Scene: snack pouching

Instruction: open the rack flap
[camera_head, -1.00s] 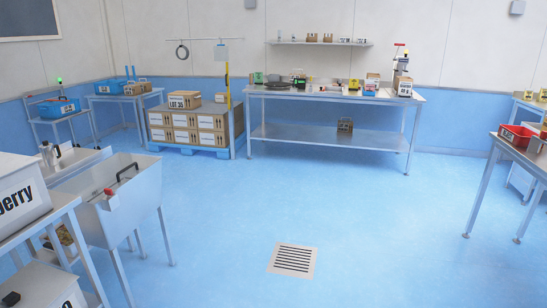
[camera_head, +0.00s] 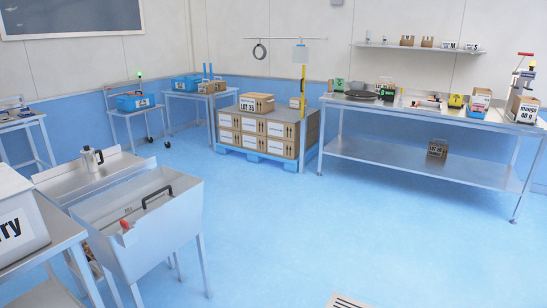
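I cannot make out a rack flap for certain in the head view. A grey sink-like steel bin (camera_head: 150,232) with a black handle and a red-tipped part stands at the near left. A white container with black lettering (camera_head: 20,225) sits on the table at the left edge. Neither of my grippers is in view.
A long steel table (camera_head: 420,115) with a lower shelf stands at the back right. Stacked cartons (camera_head: 262,130) on a blue pallet stand at the back middle. Carts with blue bins (camera_head: 135,102) are at the back left. The blue floor (camera_head: 330,220) in the middle is clear.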

